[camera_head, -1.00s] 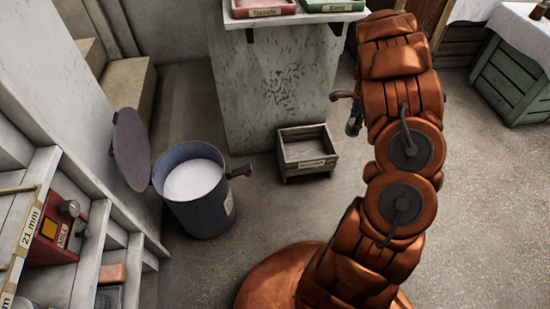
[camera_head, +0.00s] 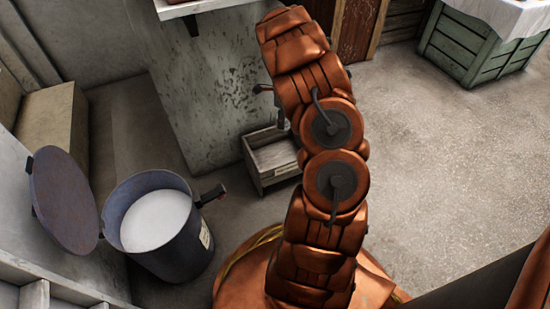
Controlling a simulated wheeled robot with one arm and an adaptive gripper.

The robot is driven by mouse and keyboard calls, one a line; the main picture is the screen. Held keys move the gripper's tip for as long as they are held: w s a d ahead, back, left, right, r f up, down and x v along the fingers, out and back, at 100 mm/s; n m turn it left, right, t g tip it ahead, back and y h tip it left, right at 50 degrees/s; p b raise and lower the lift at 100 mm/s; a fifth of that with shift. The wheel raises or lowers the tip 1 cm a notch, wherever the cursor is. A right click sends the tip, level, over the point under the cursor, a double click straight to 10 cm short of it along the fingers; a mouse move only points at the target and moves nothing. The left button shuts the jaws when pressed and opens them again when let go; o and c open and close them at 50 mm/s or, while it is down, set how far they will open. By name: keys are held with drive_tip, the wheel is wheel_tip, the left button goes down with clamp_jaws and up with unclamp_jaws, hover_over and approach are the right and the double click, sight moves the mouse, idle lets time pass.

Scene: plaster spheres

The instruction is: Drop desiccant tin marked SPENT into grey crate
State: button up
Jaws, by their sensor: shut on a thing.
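The grey crate (camera_head: 254,167) is a small open wooden box with a pale label on its front. It stands on the floor against the foot of a plaster-grey block, and my arm covers its right end. The part of its inside that shows looks empty. My gripper (camera_head: 266,89) shows only as a small dark finger past the left edge of my orange arm, above and behind the crate in the picture. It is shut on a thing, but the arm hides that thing. No tin and no SPENT marking can be seen.
A blue-grey drum (camera_head: 193,243) holding white material stands left of the crate, its round lid (camera_head: 65,200) swung open. A grey block (camera_head: 205,75) rises behind the crate. A green crate (camera_head: 470,60) stands at the upper right. The floor (camera_head: 440,160) on the right is clear.

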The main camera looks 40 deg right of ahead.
drive_tip(key=shift+f+b, duration=1)
drive_tip(key=shift+f, duration=1.9)
drive_tip(key=o, duration=1.3)
drive_tip(key=shift+r, duration=0.15)
wheel_tip(320, 180, up, 12)
drive_tip(key=shift+f, duration=0.1)
